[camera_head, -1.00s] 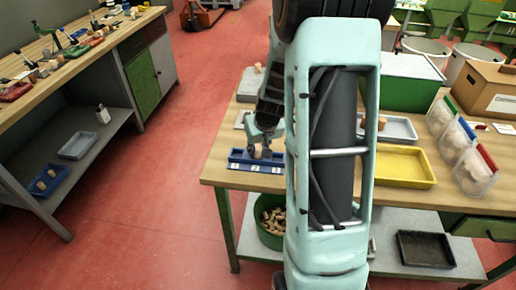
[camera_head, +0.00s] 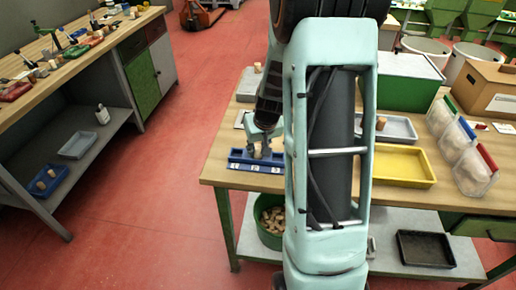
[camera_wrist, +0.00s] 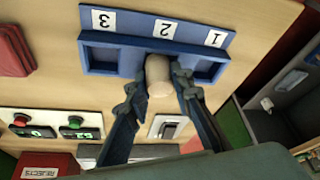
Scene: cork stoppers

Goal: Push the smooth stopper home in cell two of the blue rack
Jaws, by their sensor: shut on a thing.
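The blue rack (camera_wrist: 136,26) shows upside down in the wrist view, with white labels 3, 2 and 1. It also shows in the head view (camera_head: 238,156) near the front left edge of the bench. My gripper (camera_wrist: 158,86) is shut on a pale tan stopper (camera_wrist: 158,70), one finger on each side. The stopper's far end is at the middle cell, by label 2. I cannot tell how deep it sits. The cells by 3 and 1 look empty. In the head view my gripper (camera_head: 262,149) is over the middle of the rack, and my arm hides part of the bench.
A yellow tray (camera_head: 434,168), a green box (camera_head: 402,92) and clear bins (camera_head: 466,172) stand right of my arm. A green tub of corks (camera_head: 267,236) stands below.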

